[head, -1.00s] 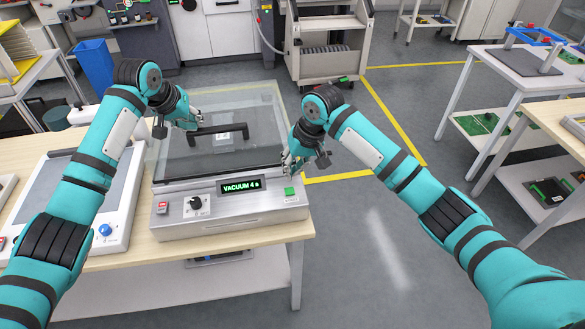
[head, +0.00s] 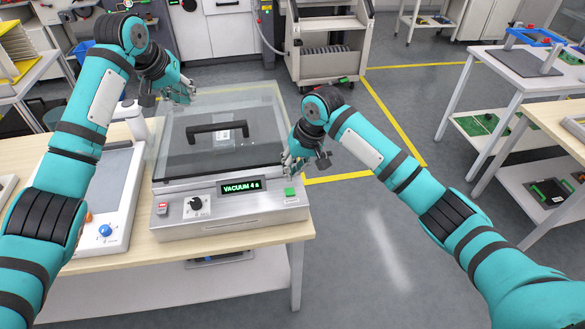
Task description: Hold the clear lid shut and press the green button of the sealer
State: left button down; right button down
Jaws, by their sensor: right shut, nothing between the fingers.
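The sealer (head: 225,222) stands on the wooden table. Its clear lid (head: 255,125) is down over the chamber, with a black handle (head: 217,132) across it. The display (head: 241,186) is lit and reads "VACUUM 4 s". The green button (head: 290,192) is at the right of the front panel. My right gripper (head: 290,170) is shut and empty, just above and behind the green button, apart from it. My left gripper (head: 188,93) is above the far left of the lid, off the handle; its finger opening is too small to tell.
A black knob (head: 196,205) and a red switch (head: 162,208) sit on the sealer's panel. A white device (head: 110,205) with a blue knob stands to its left.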

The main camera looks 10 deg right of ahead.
pick_arm(q)
jog(key=shift+r, duration=1.95)
